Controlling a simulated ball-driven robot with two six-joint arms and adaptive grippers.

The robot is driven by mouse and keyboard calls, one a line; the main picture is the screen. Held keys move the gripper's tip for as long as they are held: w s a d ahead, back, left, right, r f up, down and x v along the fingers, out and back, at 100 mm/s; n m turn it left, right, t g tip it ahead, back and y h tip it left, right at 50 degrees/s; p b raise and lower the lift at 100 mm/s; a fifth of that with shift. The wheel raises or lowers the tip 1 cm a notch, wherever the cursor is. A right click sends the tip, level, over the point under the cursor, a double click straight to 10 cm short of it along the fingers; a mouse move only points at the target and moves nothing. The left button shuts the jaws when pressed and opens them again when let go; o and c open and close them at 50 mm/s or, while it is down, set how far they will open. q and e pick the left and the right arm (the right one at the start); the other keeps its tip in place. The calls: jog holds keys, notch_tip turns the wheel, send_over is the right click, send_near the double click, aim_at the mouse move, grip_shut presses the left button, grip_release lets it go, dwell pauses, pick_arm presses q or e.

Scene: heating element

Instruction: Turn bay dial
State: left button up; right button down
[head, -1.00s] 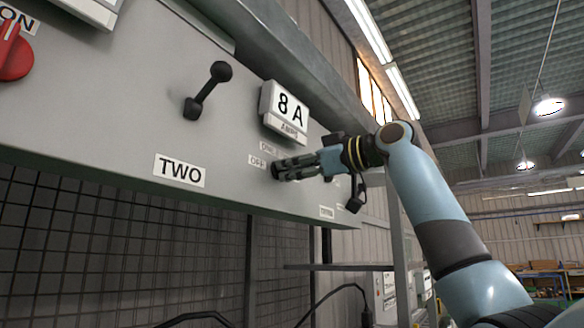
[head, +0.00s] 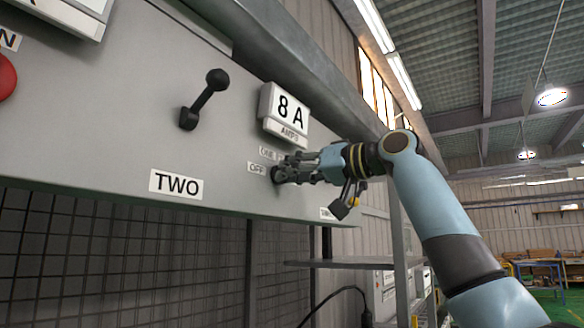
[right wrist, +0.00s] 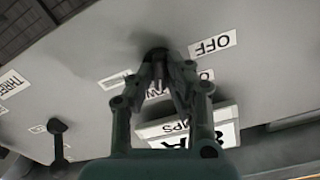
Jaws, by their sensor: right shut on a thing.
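The bay dial, a small dark knob (head: 277,174), sits on the grey panel below the "8 A" AMPS display (head: 285,108), beside the OFF label (head: 257,168) and another label above it. My right gripper (head: 285,171) has its fingers closed around the knob at the panel face. In the right wrist view the fingers (right wrist: 165,88) meet at the dark knob (right wrist: 157,55), next to the OFF label (right wrist: 212,43); the fingers hide most of the knob. My left gripper is out of view.
A black lever (head: 203,98) stands out from the panel left of the display, above the TWO label (head: 176,184). A red knob (head: 6,76) shows at the far left edge. Wire mesh (head: 110,255) lies below the panel.

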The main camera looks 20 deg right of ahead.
jog(key=shift+m+p, duration=0.35)
jog(key=shift+m, duration=0.45)
jog(key=c, duration=1.3)
grip_release()
jog(key=shift+v, duration=6)
